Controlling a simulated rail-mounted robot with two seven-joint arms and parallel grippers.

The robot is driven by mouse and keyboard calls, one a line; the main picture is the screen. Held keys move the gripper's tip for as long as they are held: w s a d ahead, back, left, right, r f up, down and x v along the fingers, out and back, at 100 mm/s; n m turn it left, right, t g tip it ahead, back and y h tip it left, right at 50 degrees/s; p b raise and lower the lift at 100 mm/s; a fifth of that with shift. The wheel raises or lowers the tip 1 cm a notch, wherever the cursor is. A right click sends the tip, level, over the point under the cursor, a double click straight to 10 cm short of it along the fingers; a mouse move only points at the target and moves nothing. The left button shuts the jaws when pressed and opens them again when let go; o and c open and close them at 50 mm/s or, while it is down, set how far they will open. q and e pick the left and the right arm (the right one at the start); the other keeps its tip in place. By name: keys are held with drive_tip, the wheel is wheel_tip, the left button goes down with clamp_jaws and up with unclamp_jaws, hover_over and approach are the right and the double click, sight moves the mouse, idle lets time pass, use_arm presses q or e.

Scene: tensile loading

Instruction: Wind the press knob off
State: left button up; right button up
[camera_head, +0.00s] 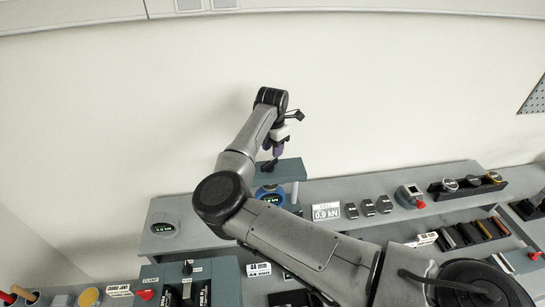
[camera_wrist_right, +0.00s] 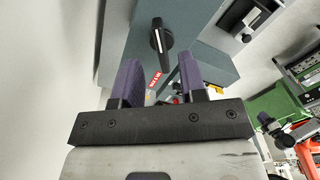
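The press is a teal block (camera_head: 287,171) standing at the back of the bench in the head view. Its black knob (camera_wrist_right: 161,38) carries a white line and sits on the teal face (camera_wrist_right: 201,25) in the wrist view, above a red label (camera_wrist_right: 154,79). My right gripper (camera_head: 275,146) is over the press top. In the wrist view its two purple fingers (camera_wrist_right: 159,65) are apart with nothing held between them. The knob shows beyond the fingertips, roughly in line with the gap; contact is not visible. My left gripper is not in view.
A blue round gauge (camera_head: 270,196) sits below the press top. A 0.9 kN sign (camera_head: 326,213), several dark blocks and a grey device with a red knob (camera_head: 409,196) stand to the right. Another gauge (camera_head: 163,229) is at left. My right arm crosses the bench.

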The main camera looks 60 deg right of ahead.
sight(269, 165)
drive_tip(key=shift+f+p, duration=0.6)
drive_tip(key=shift+f, duration=2.05)
clamp_jaws()
